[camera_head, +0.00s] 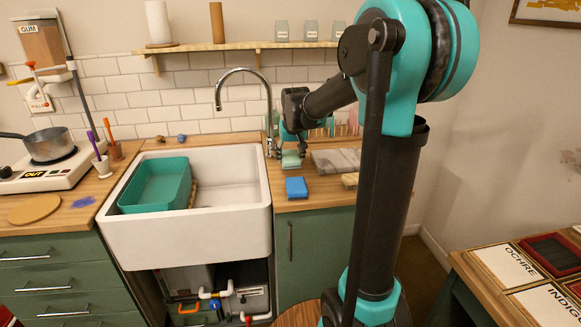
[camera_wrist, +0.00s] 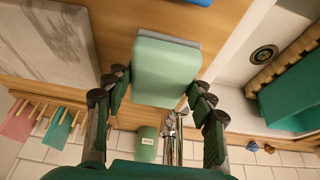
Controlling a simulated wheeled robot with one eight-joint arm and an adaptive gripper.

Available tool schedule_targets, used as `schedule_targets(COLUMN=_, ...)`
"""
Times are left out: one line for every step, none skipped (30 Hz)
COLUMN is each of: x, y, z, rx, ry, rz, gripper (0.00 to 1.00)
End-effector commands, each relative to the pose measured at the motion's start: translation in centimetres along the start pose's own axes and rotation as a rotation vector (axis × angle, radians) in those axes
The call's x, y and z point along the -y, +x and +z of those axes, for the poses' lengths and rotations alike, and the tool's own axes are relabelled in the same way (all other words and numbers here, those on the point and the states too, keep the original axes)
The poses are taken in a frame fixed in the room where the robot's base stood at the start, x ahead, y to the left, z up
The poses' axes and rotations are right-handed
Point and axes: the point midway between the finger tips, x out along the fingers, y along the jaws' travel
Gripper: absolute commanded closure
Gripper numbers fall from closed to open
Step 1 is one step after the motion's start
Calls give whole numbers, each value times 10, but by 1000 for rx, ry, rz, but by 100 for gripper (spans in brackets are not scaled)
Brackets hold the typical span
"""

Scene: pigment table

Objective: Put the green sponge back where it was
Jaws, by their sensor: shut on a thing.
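The green sponge (camera_wrist: 166,72) is pale green with a grey layer along one edge. My gripper (camera_wrist: 160,88) is shut on it, with a finger on each side. In the head view the sponge (camera_head: 291,159) is at the end of my arm, over the wooden counter right of the sink. My gripper (camera_head: 288,143) is just above it there, partly hidden by the arm. I cannot tell whether the sponge touches the counter. A blue sponge (camera_head: 296,187) lies on the counter in front of it.
The white sink (camera_head: 232,222) with a teal basin (camera_head: 130,205) is to the left. The tap (camera_head: 219,98) rises close beside my gripper. A grey marble slab (camera_head: 336,160) and a tan block (camera_head: 350,180) are to the right. A green jar (camera_wrist: 147,140) stands by the wall.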

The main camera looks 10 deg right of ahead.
Motion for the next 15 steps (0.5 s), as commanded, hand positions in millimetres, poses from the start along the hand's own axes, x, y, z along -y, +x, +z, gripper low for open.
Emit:
schedule_targets(x=0, y=3, z=1, rx=0, ry=0, rz=0, gripper=72)
schedule_targets(x=0, y=5, z=2, rx=0, ry=0, rz=0, gripper=72)
schedule_targets(x=0, y=8, z=3, rx=0, ry=0, rz=0, gripper=72)
schedule_targets(x=0, y=12, z=5, rx=0, ry=0, rz=0, gripper=72)
schedule_targets(x=0, y=16, z=6, rx=0, ry=0, rz=0, gripper=72)
schedule_targets(x=0, y=21, z=8, rx=0, ry=0, rz=0, gripper=72)
schedule_targets(x=0, y=25, z=10, rx=0, ry=0, rz=0, gripper=72)
schedule_targets(x=0, y=29, z=12, rx=0, ry=0, rz=0, gripper=72)
schedule_targets(x=0, y=32, z=13, rx=0, ry=0, rz=0, gripper=72)
schedule_targets(x=0, y=35, z=14, rx=0, ry=0, rz=0, gripper=72)
schedule_targets(x=0, y=36, z=15, rx=0, ry=0, rz=0, gripper=72)
schedule_targets(x=0, y=38, z=16, rx=0, ry=0, rz=0, gripper=72)
schedule_targets(x=0, y=38, z=16, rx=0, ry=0, rz=0, gripper=72)
schedule_targets(x=0, y=38, z=16, rx=0, ry=0, rz=0, gripper=72)
schedule_targets(x=0, y=38, z=16, rx=0, ry=0, rz=0, gripper=72)
